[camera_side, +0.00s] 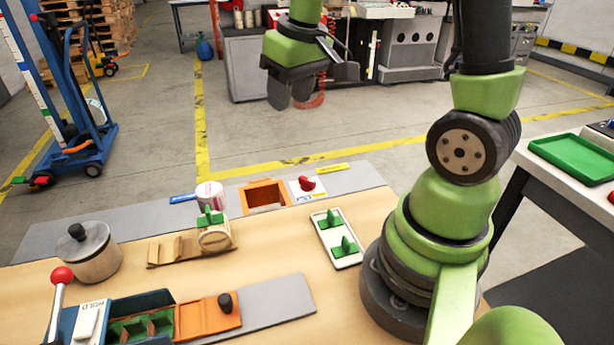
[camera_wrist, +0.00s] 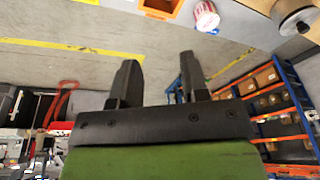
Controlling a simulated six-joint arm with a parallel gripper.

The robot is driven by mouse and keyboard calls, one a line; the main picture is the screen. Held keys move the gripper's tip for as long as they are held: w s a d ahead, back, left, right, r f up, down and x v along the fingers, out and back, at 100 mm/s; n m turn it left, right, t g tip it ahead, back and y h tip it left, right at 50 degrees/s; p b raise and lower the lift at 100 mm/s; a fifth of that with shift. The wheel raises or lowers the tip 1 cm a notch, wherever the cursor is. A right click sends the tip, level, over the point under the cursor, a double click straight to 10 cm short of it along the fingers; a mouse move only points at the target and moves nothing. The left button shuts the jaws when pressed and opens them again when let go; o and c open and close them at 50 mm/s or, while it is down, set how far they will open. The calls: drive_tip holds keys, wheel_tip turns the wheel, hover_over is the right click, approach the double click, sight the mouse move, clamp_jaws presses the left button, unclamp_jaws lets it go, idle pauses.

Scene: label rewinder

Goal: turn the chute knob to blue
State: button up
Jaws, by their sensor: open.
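A red knob (camera_side: 306,183) sits on a small white plate (camera_side: 317,192) at the table's far side. The plate bears a blue mark near its front edge; which way the knob points is too small to tell. An orange open-topped chute box (camera_side: 265,193) stands just left of it, and its edge shows at the top of the wrist view (camera_wrist: 160,8). A blue strip (camera_side: 183,198) and a yellow strip (camera_side: 333,168) lie on either side. My gripper (camera_side: 290,92) is open and empty, high above and apart from the knob. Its two fingers also show in the wrist view (camera_wrist: 158,75).
A white and red roll (camera_side: 210,194), a wooden stand (camera_side: 190,250) with a green clip, and a lidded pot (camera_side: 91,252) are left. A white tray with green pieces (camera_side: 336,238) is right. A red-balled lever (camera_side: 62,277) stands front left.

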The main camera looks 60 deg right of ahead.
sight(307, 179)
drive_tip(key=d+f+g, duration=0.1)
drive_tip(key=d+f, duration=0.1)
drive_tip(key=f, duration=0.2)
drive_tip(key=d+f+g, duration=0.1)
drive_tip(key=d+f, duration=0.2)
drive_tip(key=f, duration=0.1)
drive_tip(key=d+f+n, duration=0.1)
drive_tip(key=d+f, duration=0.1)
drive_tip(key=f, duration=0.3)
drive_tip(key=shift+w+d+f+g, duration=0.1)
drive_tip(key=shift+w+d+g, duration=0.1)
drive_tip(key=shift+w+g, duration=0.2)
wheel_tip(307, 179, down, 9)
drive_tip(key=shift+r, duration=0.1)
drive_tip(key=shift+c, duration=0.2)
clamp_jaws()
